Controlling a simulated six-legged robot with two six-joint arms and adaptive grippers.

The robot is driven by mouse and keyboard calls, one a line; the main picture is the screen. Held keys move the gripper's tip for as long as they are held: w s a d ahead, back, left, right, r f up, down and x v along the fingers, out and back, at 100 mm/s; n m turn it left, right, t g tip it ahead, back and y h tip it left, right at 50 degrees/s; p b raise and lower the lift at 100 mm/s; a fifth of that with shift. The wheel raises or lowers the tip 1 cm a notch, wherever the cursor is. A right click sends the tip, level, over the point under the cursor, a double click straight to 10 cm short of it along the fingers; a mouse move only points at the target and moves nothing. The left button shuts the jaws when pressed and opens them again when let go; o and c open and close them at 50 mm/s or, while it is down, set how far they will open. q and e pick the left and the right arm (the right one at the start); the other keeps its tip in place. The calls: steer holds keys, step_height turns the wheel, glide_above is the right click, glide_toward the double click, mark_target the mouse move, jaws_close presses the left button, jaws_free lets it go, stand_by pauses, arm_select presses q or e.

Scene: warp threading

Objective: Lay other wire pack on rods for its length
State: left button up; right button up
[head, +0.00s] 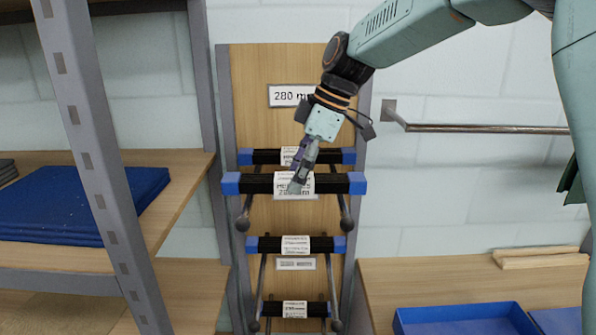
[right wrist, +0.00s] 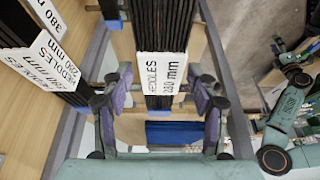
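A black wire pack (head: 258,184) with blue ends and a white label lies level across the two upper rods (head: 346,213), in front of a second, similar pack (head: 262,156) nearer the board. My right gripper (head: 300,180) points down at the front pack's label. In the right wrist view its purple-padded fingers (right wrist: 161,88) stand apart, either side of a black pack with a "HEDDLES 280 mm" label (right wrist: 163,73); narrow gaps seem to show. What looks like my left gripper (right wrist: 280,45) is small at that view's right edge, its fingers unclear.
The wooden board (head: 260,70) carries a "280 mm" sign (head: 290,95). Lower rods hold more packs (head: 270,244). A shelf with blue sheets (head: 80,200) stands left. A bare rail (head: 480,129) juts out right, above a bench with a blue tray (head: 465,318).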

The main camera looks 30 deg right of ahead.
steer(key=shift+o, duration=0.3)
steer(key=v, duration=1.2)
steer(key=shift+s, duration=0.1)
